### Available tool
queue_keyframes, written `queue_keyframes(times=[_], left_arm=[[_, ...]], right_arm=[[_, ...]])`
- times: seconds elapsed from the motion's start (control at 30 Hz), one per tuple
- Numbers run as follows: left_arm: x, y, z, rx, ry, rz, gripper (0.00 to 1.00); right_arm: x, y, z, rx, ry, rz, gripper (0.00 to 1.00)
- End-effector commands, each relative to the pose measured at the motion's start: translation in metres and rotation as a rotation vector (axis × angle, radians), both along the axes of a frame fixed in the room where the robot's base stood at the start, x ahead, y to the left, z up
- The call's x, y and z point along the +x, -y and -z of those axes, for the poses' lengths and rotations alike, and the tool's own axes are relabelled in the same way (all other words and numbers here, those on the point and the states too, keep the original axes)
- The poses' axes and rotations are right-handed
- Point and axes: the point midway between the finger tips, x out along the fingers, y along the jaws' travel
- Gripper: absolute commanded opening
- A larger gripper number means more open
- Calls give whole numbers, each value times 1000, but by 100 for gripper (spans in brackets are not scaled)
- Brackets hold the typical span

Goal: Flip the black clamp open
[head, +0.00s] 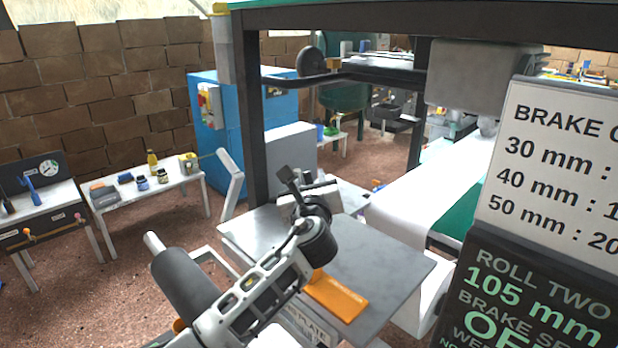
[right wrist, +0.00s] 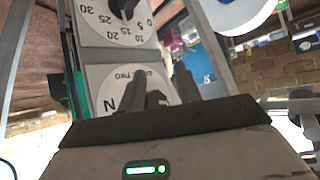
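My left gripper (head: 300,196) is over the far left part of the grey steel table, at the end of my white arm. Dark narrow parts rise there beside a pale grey block. I cannot separate the black clamp from the gripper's dark parts, so its position and whether it is open are unclear. The left fingers are too small and overlapped to read. In the right wrist view, my right gripper (right wrist: 165,85) shows two dark fingers apart, in front of a white dial plate (right wrist: 108,95). Nothing is clearly held between them.
An orange plate (head: 337,296) lies on the grey table (head: 395,265) in front of the left gripper. White paper (head: 425,195) runs to the right. A dark frame post (head: 254,120) stands behind. Sign boards (head: 560,160) fill the right side. Another dial (right wrist: 112,18) is above.

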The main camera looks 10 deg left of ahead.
Motion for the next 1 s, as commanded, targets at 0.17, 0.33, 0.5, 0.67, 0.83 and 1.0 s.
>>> queue_keyframes(times=[0.17, 0.33, 0.5, 0.67, 0.83, 1.0], left_arm=[[14, -3, -1, -1, 1, 1, 37], [16, -4, 0, -1, 0, 0, 37], [16, -4, 0, -1, 0, 0, 31], [16, -4, 0, 0, 0, 0, 0], [17, -3, 0, -2, -1, 1, 0], [28, 3, -4, -20, -12, 13, 0]], right_arm=[[5, 0, -3, 0, 13, 1, 34], [7, 0, -6, 1, 19, 1, 34], [7, 0, -6, 2, 21, 1, 34], [7, 0, -6, 1, 20, 1, 34], [5, 1, -5, -1, 16, -2, 34], [4, 1, -4, -2, 15, -2, 34]])
